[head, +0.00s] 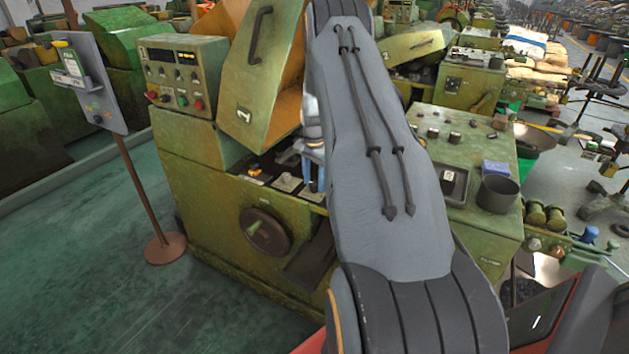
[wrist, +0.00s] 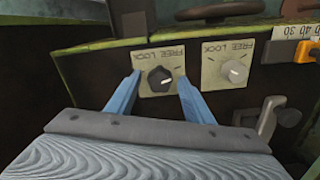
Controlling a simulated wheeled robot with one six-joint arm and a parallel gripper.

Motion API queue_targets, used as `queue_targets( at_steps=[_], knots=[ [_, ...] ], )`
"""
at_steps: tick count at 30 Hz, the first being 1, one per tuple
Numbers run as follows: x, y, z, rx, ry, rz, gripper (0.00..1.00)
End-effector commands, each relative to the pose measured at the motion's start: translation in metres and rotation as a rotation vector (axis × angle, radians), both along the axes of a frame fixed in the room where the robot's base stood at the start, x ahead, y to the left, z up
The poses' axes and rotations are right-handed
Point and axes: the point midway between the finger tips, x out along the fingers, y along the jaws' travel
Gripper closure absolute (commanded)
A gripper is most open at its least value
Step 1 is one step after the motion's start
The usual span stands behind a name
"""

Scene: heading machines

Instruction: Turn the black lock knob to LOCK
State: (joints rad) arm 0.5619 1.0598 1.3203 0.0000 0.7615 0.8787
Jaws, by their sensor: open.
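The black lock knob (wrist: 160,78) sits on a pale plate (wrist: 148,57) whose FREE LOCK lettering appears upside down in the wrist view. A small white mark shows toward the right of the knob; I cannot tell which word it indicates. My gripper (wrist: 160,80) is open, with one blue finger on each side of the black knob, and contact is not clear. In the head view my gripper (head: 314,176) is over the machine's front ledge, and my arm and fingers largely hide the black knob there.
A second plate with a light grey knob (wrist: 234,71) is just right of the black one in the wrist view. An orange part (wrist: 308,50) and a grey lever (wrist: 266,115) lie farther right. An open green cover (head: 262,75) stands beside my arm.

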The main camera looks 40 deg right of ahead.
Motion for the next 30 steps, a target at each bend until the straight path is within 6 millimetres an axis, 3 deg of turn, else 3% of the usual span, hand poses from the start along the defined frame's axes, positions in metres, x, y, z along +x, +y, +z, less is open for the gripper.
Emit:
queue_targets(
  at_steps=[2, 10, 20, 30],
  knots=[
    [0.0, 0.0, 0.0001, 0.0, 0.0, 0.0, 0.53],
    [0.0, 0.0, 0.0003, 0.0, 0.0, 0.0, 0.94],
    [0.0005, -0.0001, 0.0, -0.001, -0.001, 0.05, 0.94],
    [0.001, -0.0004, -0.001, -0.001, -0.001, 0.288, 0.94]
  ],
)
